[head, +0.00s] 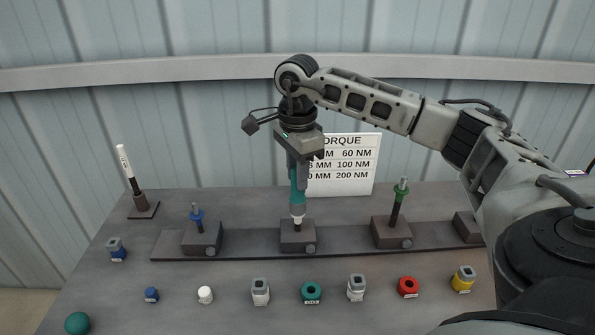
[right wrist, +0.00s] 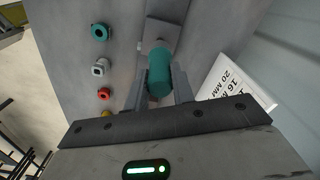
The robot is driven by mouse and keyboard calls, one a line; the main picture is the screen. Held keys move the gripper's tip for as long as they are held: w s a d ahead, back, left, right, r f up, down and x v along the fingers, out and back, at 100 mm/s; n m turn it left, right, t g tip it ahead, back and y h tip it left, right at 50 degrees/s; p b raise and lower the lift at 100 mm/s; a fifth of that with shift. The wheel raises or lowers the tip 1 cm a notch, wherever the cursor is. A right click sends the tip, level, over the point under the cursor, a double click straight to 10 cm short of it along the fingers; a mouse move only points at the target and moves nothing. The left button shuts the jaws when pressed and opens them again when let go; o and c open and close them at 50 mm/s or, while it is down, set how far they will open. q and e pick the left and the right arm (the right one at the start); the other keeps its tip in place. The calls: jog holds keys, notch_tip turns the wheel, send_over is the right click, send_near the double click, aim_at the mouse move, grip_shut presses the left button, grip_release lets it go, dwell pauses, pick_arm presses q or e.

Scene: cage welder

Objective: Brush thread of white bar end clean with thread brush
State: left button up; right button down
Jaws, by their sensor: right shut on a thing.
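My right gripper (head: 299,168) is shut on the teal handle of the thread brush (head: 298,190) and holds it upright, pointing down. The handle also shows between the fingers in the right wrist view (right wrist: 160,74). The brush's pale lower end is over the white bar end (head: 297,220) in the middle block (head: 297,237). Most of that bar end is hidden by the brush, so I cannot tell how far it reaches over the thread. My left gripper is not in view.
A blue bar end (head: 197,214) and a green bar end (head: 401,190) stand in blocks on either side. A white-handled tool (head: 124,160) stands at the far left. Several sockets and caps, including a red one (head: 408,287), line the front. A torque sign (head: 350,165) stands behind.

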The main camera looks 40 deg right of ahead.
dwell(0.3)
jog(key=m, duration=0.2)
jog(key=shift+r+m+p, duration=0.1)
jog(key=shift+m+p, duration=0.3)
jog(key=m+p, duration=0.1)
jog(key=m, duration=0.4)
jog(key=m+p, duration=0.1)
jog(key=m, duration=0.7)
